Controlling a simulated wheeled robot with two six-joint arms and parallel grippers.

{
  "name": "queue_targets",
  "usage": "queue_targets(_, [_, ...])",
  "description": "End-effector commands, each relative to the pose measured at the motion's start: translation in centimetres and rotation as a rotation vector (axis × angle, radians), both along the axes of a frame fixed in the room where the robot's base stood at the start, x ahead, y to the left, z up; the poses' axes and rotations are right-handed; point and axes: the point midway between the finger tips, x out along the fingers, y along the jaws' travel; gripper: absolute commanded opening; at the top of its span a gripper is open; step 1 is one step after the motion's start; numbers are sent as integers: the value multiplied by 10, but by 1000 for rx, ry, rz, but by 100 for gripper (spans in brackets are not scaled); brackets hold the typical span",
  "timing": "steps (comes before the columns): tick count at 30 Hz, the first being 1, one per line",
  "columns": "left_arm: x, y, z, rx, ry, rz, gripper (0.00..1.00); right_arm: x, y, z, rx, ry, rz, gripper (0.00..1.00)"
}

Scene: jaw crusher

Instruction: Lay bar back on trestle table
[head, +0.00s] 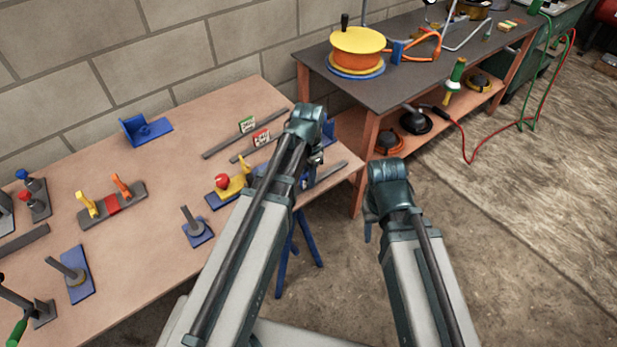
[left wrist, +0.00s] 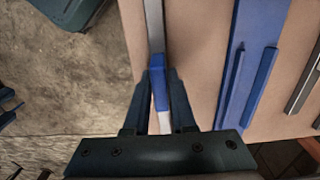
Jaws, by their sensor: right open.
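The bar is a narrow strip with a grey length (left wrist: 154,25), a blue middle and a pale lower end in the left wrist view. In the head view a grey end of it (head: 331,170) shows at the right end of the trestle table (head: 150,235). My left gripper (left wrist: 161,76) is shut on the blue part, one finger on each side. In the head view the left gripper (head: 314,165) is partly hidden by its own arm. I cannot tell whether the bar touches the tabletop. My right gripper (head: 370,222) is open and empty beyond the table's right end, mostly hidden by its wrist.
A blue plate with a rail (left wrist: 245,65) lies beside the bar. A yellow and red clamp (head: 233,183), grey strips (head: 230,140) and a blue bracket (head: 145,130) are on the table. A dark bench (head: 420,60) with a yellow reel (head: 357,42) stands behind right.

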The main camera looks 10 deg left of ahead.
Motion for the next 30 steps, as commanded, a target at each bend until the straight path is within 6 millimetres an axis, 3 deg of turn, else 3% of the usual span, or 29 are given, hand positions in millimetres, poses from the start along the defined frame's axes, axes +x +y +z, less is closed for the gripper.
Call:
queue_targets(1, [0,0,1,0,0,0,34,0,0,0,0,0,0,50])
queue_targets(4, [0,0,1,0,0,0,50,0,0,0,0,0,0,50])
queue_targets(17, [0,0,5,0,0,0,50,0,0,5,0,0,0,50])
queue_targets(23, [0,0,22,0,0,0,50,0,0,22,0,0,0,50])
queue_targets(30, [0,0,56,0,0,0,50,0,0,56,0,0,-1,50])
